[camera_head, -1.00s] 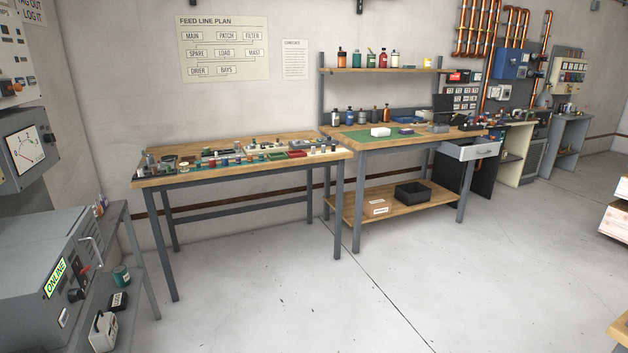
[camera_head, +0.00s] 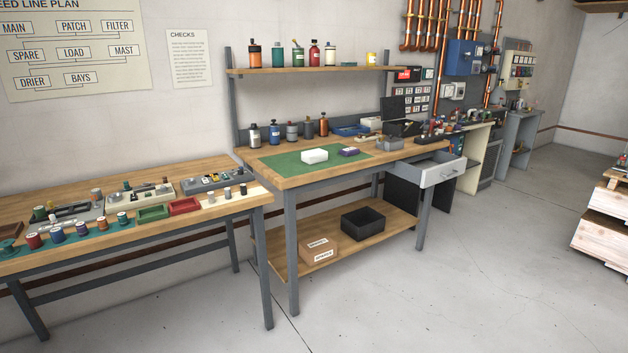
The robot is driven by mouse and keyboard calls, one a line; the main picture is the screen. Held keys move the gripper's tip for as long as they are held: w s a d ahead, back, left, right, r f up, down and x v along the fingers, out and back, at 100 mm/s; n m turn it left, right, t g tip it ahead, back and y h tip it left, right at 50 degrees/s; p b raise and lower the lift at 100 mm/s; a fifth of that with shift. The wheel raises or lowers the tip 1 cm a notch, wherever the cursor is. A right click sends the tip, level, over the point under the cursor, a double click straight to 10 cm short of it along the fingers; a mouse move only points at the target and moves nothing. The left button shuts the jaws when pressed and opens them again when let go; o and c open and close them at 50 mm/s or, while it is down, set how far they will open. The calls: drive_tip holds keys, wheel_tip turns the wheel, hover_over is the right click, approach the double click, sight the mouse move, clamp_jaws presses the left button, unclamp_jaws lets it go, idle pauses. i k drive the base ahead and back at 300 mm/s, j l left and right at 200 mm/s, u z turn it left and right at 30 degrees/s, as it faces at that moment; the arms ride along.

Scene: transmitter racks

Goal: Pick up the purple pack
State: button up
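The purple pack (camera_head: 349,152) is a small dark purple block. It lies on the green mat (camera_head: 296,170) on top of the wooden workbench (camera_head: 275,182), just right of a white box (camera_head: 314,156). It looks unobstructed from here. My gripper does not show in this view.
An open drawer (camera_head: 440,174) juts out at the bench's right front. A shelf (camera_head: 310,70) with bottles hangs above the bench. A lower shelf holds a black bin (camera_head: 363,220) and a cardboard box (camera_head: 319,250). A parts table (camera_head: 140,217) stands at left. The floor (camera_head: 420,300) in front is clear.

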sight(351, 151)
drive_tip(key=i, duration=2.2)
